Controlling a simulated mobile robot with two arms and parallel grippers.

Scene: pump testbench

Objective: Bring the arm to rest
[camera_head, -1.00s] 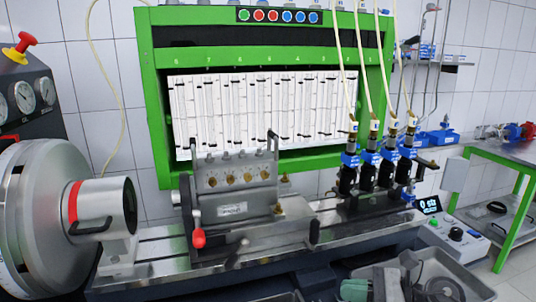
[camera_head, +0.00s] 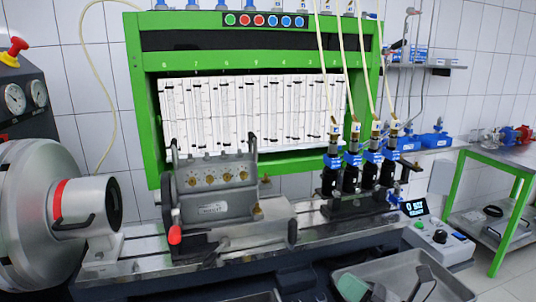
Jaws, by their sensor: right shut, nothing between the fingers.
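My right gripper (camera_head: 422,277) shows only in small dark parts at the bottom edge, in front of the grey tray (camera_head: 452,282). It is shut with nothing in it. Most of the gripper and its arm lie below the picture. My left gripper and arm are not in view.
The test bench (camera_head: 130,280) has a clamp block with a red-knobbed lever (camera_head: 175,235) and several injectors (camera_head: 350,175) with hoses. A green frame (camera_head: 143,110) stands behind. A control box (camera_head: 440,240) is at right. A green object (camera_head: 350,287) lies in the tray.

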